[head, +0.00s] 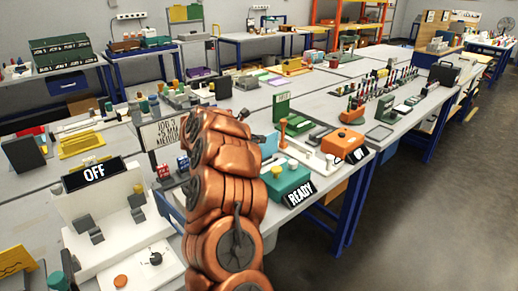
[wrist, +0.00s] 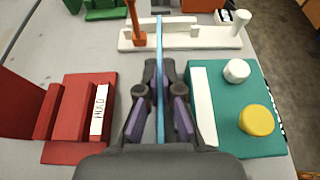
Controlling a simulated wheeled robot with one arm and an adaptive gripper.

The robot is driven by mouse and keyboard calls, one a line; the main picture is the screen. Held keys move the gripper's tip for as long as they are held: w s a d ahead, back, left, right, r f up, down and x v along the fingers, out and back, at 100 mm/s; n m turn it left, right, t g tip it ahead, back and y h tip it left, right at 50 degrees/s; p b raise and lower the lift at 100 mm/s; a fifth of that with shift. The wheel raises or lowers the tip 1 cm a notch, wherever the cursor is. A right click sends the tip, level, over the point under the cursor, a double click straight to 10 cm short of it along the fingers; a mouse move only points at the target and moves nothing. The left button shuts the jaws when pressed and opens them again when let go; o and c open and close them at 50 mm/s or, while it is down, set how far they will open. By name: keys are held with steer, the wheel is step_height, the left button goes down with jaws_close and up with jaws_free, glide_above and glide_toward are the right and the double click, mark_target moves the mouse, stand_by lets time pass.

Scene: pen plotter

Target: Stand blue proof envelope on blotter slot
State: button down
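The blue proof envelope (wrist: 160,100) shows edge-on in the wrist view as a thin upright blue strip. My gripper (wrist: 160,75) is closed around it, one dark finger on each side. The strip reaches forward past the fingertips toward a white fixture (wrist: 190,43) with an orange post. I cannot tell whether its lower edge touches anything. No part is clearly marked as the blotter slot; the white fixture also shows in the head view (head: 318,160). In the head view my copper arm hides the gripper and envelope.
In the wrist view, a red block with a HOLD label (wrist: 99,110) stands left and a teal box (wrist: 235,130) with white and yellow knobs stands right.

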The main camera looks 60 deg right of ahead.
step_height(320, 180, down, 4)
steer(key=shift+s+r+p, duration=0.1)
steer(key=shift+r+p, duration=0.1)
steer(key=shift+p, duration=0.1)
steer(key=shift+f, duration=0.1)
steer(key=shift+f+b, duration=0.2)
steer(key=shift+b, duration=0.15)
steer(key=c, duration=1.3)
jaws_free()
steer(key=shift+r, duration=0.1)
steer(key=shift+r, duration=0.1)
steer(key=shift+r+p, duration=0.1)
steer(key=shift+p, duration=0.3)
steer(key=b+v, duration=0.2)
steer(key=v, duration=1)
